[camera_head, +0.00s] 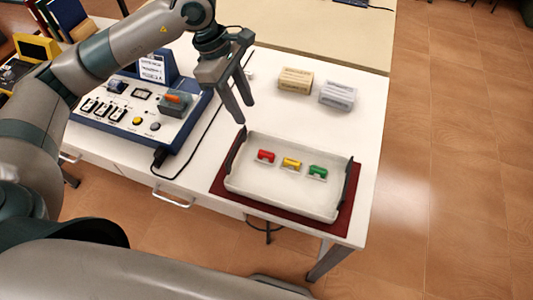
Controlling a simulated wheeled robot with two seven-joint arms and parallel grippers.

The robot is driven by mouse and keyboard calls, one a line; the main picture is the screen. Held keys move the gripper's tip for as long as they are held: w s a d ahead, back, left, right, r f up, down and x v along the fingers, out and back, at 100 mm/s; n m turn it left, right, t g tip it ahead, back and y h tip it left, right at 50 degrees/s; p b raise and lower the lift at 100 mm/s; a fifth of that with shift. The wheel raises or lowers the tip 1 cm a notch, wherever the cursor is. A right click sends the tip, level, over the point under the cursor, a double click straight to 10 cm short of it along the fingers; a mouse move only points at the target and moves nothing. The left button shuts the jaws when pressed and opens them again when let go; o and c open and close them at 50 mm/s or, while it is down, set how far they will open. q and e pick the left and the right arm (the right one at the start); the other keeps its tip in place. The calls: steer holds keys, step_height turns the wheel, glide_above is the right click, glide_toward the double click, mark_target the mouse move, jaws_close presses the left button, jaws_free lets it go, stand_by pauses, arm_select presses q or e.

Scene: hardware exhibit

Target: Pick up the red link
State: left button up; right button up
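The red link (265,156) lies in the white tray (279,205), at the left of a short row. A yellow link (291,163) is in the middle and a green link (317,172) at the right. My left gripper (242,108) is open and empty, with its two fingers pointing down. In the picture it is above and left of the red link, apart from it. My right gripper is out of view.
The tray has dark handles and sits on a dark red mat (215,187) near the table's right edge. A blue-and-white control panel (140,110) with a cable stands left. Two small boxes (295,80) (338,95) stand behind the tray.

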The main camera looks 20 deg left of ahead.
arm_select(q)
steer(key=p, duration=0.4)
glide_above(266, 153)
steer(key=a, duration=0.2)
steer(key=f, duration=1.1)
steer(key=shift+w+a+f, duration=0.1)
steer(key=shift+a, duration=0.1)
steer(key=shift+d+f+p, duration=0.3)
steer(key=shift+f+p, duration=0.1)
steer(key=shift+p, duration=0.45)
steer(key=p+x, duration=0.1)
steer(key=x, duration=0.2)
steer(key=shift+d+p, duration=0.1)
steer(key=shift+p, duration=0.3)
steer(key=shift+d+f, duration=0.1)
steer(key=shift+f, duration=0.45)
